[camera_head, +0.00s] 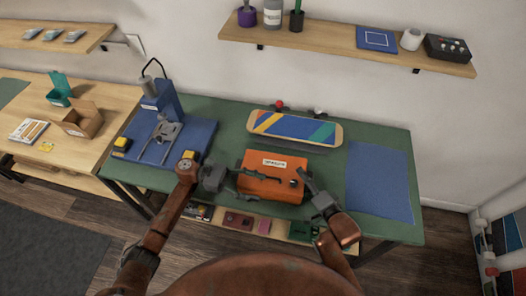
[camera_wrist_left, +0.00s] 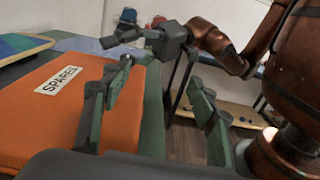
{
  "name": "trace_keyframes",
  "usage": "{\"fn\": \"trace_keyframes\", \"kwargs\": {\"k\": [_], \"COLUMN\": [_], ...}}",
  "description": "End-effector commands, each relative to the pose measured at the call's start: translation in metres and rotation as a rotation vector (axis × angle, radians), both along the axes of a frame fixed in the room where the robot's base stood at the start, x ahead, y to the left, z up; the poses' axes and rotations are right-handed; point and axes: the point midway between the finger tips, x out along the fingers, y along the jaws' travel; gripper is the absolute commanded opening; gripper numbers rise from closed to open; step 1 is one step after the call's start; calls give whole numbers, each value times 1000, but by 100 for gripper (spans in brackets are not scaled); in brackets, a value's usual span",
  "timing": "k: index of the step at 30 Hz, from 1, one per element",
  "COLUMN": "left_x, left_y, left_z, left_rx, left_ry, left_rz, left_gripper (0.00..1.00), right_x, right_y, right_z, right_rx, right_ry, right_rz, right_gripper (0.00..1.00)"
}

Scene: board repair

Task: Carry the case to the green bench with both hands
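The orange case (camera_head: 270,186), with a white SPARES label on top, is at the green bench (camera_head: 225,135), near its front edge. It appears to rest on the bench top. My left gripper (camera_head: 226,179) is at the case's left side. In the left wrist view its fingers (camera_wrist_left: 155,115) are spread apart, one beside or over the orange lid (camera_wrist_left: 45,115), with nothing clearly gripped. My right gripper (camera_head: 307,187) is at the case's right side, fingers apart. It also shows in the left wrist view (camera_wrist_left: 130,48). The case's handles cannot be made out.
A striped skateboard deck (camera_head: 295,128) lies behind the case. A blue mat (camera_head: 380,180) is clear on the right. A blue machine (camera_head: 160,105) stands on another blue mat at left. A shelf (camera_head: 335,45) is above; a wooden bench (camera_head: 95,100) adjoins at left.

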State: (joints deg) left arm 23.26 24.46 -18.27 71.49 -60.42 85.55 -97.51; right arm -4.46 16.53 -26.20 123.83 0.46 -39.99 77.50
Motion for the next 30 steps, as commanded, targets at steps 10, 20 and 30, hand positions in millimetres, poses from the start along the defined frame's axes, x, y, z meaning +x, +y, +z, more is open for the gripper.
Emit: {"fn": "trace_keyframes", "kwargs": {"k": [10,20,30], "left_x": [-1,0,0], "left_y": [0,0,0], "left_z": [0,0,0], "left_rx": [0,0,0], "left_ry": [0,0,0], "left_rz": [0,0,1], "left_gripper": [54,54,54], "right_x": [1,0,-3], "right_y": [0,0,-1], "right_z": [3,1,1], "right_rx": [0,0,0], "right_ry": [-5,-2,0], "right_rz": [0,0,0], "right_gripper": [74,96,96]}}
